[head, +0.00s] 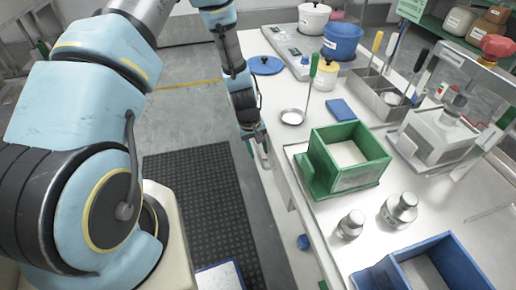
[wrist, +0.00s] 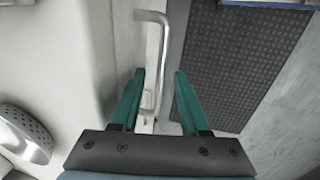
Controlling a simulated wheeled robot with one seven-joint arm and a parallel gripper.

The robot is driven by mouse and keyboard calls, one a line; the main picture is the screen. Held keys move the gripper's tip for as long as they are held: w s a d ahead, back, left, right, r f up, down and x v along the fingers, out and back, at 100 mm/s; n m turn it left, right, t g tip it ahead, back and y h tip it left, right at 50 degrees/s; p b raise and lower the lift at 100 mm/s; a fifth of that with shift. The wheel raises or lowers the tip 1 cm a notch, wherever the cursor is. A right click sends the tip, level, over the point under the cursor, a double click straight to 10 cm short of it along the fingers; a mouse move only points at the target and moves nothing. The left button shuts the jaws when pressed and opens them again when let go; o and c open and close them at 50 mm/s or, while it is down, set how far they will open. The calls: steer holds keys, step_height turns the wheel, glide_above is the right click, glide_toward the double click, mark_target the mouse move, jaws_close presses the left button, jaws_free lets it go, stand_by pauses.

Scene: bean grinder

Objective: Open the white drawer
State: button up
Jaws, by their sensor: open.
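The white drawer's front (wrist: 128,45) is seen edge-on from above in the wrist view, along the bench side. A silver bar handle (wrist: 157,62) stands out from it. My gripper (wrist: 160,76) is open, with its green fingers on either side of the handle. The left finger is on the drawer side and the right finger on the floor side. Neither finger clearly presses on the bar. In the head view my gripper (head: 263,155) hangs down at the bench's left edge, and the handle is hard to make out there.
The white bench top (head: 325,215) holds a green bin (head: 345,170), two metal weights (head: 351,224), a blue bin (head: 430,265), a small dish (head: 291,117) and a grinder (head: 440,135).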

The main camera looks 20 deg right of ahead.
steer(key=shift+f, duration=0.1)
steer(key=shift+c, duration=0.3)
jaws_close()
stand_by(1.1)
